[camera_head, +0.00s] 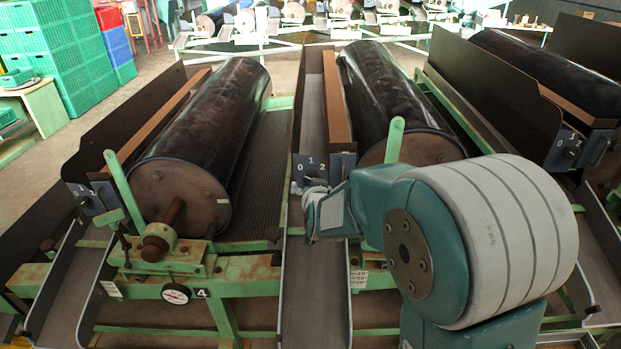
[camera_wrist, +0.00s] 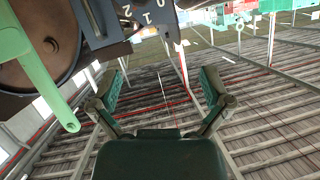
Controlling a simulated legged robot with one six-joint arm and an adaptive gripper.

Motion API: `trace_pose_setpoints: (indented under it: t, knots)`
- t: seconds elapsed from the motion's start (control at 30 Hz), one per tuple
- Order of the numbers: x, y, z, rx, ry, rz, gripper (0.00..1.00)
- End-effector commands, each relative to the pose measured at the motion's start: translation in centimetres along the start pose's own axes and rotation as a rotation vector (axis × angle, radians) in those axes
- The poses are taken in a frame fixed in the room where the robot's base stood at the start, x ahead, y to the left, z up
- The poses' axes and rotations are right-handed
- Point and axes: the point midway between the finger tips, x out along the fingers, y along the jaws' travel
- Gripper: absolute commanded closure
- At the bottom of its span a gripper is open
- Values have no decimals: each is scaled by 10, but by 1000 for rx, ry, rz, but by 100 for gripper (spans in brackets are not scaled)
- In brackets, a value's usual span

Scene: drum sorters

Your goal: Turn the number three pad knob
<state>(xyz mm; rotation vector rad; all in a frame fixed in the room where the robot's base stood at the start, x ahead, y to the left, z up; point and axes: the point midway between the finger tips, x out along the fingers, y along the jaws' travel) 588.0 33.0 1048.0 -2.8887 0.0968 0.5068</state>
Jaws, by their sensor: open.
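A blue pad with the numbers 0, 1 and 2 (camera_head: 311,163) is at the front end of the middle drum's side panel, just left of that drum. My gripper (camera_head: 312,190) is just below this pad in the head view, and my wrist hides part of that area. In the wrist view a numbered pad (camera_wrist: 128,14) shows rotated at the top left. My gripper (camera_wrist: 160,80) is open there, its two fingers apart with nothing between them. The pad's knob is not clear. No number three label shows.
The left drum (camera_head: 180,195) has a number 4 label (camera_head: 202,293) and its own numbered pad (camera_head: 84,198). Another numbered pad (camera_head: 574,148) is at the right. A green lever (camera_head: 395,140) stands by the middle drum (camera_head: 395,100). Green crates (camera_head: 50,55) are far left.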

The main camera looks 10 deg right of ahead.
Motion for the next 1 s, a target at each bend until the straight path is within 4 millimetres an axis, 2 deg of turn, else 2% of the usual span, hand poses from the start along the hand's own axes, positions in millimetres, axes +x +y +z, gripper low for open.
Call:
trace_pose_setpoints:
  t: [0.03, 0.1, 0.3, 0.53, 0.77, 1.0]
  knots:
    - [14, 2, 8, 6, 25, 8, 2]
    - [30, 5, 14, 16, 74, 17, 2]
    - [68, 14, 38, 28, 213, 51, 2]
    - [90, 20, 64, 23, 341, 83, 2]
    - [98, 23, 67, 22, 378, 92, 2]
    - [134, 28, 53, 23, 377, 92, 2]
